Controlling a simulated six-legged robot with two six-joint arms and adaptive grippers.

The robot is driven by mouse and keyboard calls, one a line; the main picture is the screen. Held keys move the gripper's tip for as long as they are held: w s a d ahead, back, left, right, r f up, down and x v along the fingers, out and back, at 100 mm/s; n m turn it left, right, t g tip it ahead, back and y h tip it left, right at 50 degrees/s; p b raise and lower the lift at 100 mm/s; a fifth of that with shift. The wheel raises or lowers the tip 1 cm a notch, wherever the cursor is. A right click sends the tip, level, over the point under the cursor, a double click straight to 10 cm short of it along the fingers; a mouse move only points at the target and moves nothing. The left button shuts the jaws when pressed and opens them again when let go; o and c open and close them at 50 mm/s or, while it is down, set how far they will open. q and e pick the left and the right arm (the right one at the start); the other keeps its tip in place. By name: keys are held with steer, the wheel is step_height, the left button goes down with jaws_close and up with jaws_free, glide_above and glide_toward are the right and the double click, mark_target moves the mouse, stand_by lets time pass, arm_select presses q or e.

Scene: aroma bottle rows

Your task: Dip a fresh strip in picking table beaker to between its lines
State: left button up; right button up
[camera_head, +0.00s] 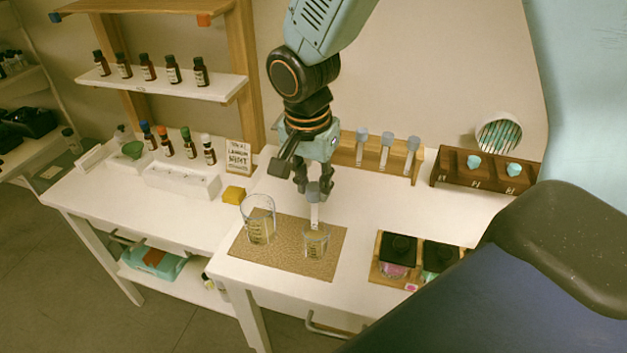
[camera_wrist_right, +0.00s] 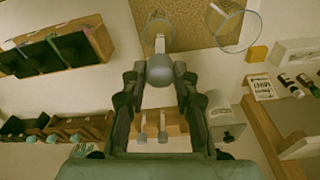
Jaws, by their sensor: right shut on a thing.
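My right gripper (camera_head: 313,190) is shut on the blue-grey cap (camera_wrist_right: 160,71) of a white strip (camera_head: 316,213), which hangs nearly upright. The strip's lower end is at or just inside the rim of the right-hand glass beaker (camera_head: 315,250). I cannot tell whether it touches the liquid, and its lines are too small to read. The strip also shows in the right wrist view (camera_wrist_right: 160,44), overlapping the beaker (camera_wrist_right: 157,22). A second glass beaker (camera_head: 259,230) stands to the left on the same tan mat (camera_head: 285,262). My left gripper is not in view.
A wooden rack (camera_head: 372,165) with three capped strips stands behind. A dark wooden holder (camera_head: 460,181) is to its right. Black-lidded jars (camera_head: 398,252) sit right of the mat. A yellow block (camera_head: 234,195) and sign (camera_head: 239,157) are left. White table is bare between mat and racks.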

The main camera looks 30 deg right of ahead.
steer(key=shift+d, duration=0.3)
steer(key=shift+a+f, duration=0.2)
steer(key=shift+a, duration=0.05)
steer(key=shift+d+f+b, duration=0.2)
steer(key=shift+f+b, duration=0.05)
steer(key=shift+b, duration=0.05)
steer(key=shift+a+f, duration=0.15)
stand_by(0.3)
steer(key=shift+f, duration=0.2)
steer(key=shift+f+b, duration=0.2)
steer(key=shift+b, duration=0.2)
steer(key=shift+f+b, duration=0.65)
steer(key=shift+f, duration=0.35)
stand_by(1.3)
steer(key=shift+r, duration=0.15)
stand_by(0.5)
